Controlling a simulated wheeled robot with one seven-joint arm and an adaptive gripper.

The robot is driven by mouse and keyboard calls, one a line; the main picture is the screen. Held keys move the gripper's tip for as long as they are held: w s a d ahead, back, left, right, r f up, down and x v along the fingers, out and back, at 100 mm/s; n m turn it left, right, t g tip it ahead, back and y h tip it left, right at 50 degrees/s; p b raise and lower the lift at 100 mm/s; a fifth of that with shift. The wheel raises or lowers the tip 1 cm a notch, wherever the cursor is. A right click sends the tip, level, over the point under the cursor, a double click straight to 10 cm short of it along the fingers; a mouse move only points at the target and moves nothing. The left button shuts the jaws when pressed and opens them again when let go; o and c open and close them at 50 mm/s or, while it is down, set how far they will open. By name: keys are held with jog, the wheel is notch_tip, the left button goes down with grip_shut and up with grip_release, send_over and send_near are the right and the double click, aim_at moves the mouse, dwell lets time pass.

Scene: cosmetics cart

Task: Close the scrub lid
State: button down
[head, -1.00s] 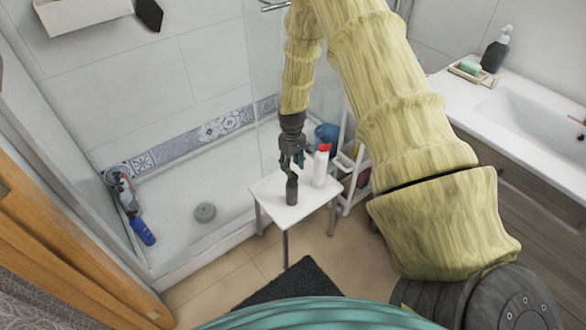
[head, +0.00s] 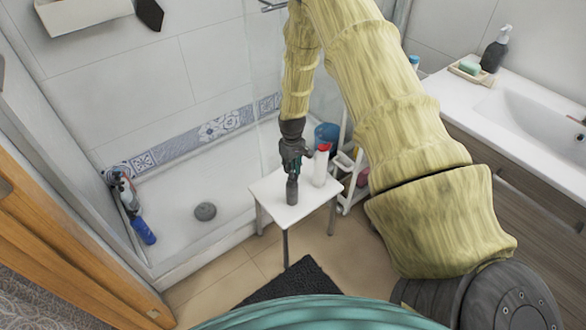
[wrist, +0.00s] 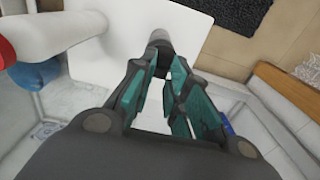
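A dark grey bottle or tube (head: 292,192), which I take to be the scrub, stands upright on a small white table (head: 265,190). Its grey body (wrist: 159,37) also shows in the wrist view, just beyond the fingertips. My gripper (head: 293,170) points down at its top, with its teal-padded fingers (wrist: 159,68) angled inward on either side of the dark top end. The fingers hide most of the lid, so its position is unclear. I cannot tell whether the fingertips touch it.
A white bottle with a red cap (head: 320,168) stands close by, right of the gripper. A white rack (head: 350,165) and a blue bucket (head: 327,133) are behind the table. The table's left side is clear. A dark mat (head: 290,288) lies on the floor in front.

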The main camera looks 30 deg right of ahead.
jog(key=shift+s+f, duration=0.2)
jog(key=shift+f, duration=0.05)
jog(key=shift+w, duration=0.1)
jog(key=shift+w+f+g+b, duration=0.3)
jog(key=shift+g+b, duration=0.05)
jog(key=shift+g, duration=0.45)
jog(key=shift+w+f+g+b, duration=0.25)
jog(key=shift+w+g+b, duration=0.1)
jog(key=shift+g, duration=0.45)
jog(key=c, duration=1.6)
grip_release()
jog(key=shift+r, duration=0.1)
jog(key=shift+o, duration=1.3)
jog(key=shift+r, duration=0.25)
jog(key=shift+f, duration=0.1)
jog(key=shift+w, duration=0.1)
jog(key=v, duration=1.2)
jog(key=shift+a, duration=0.15)
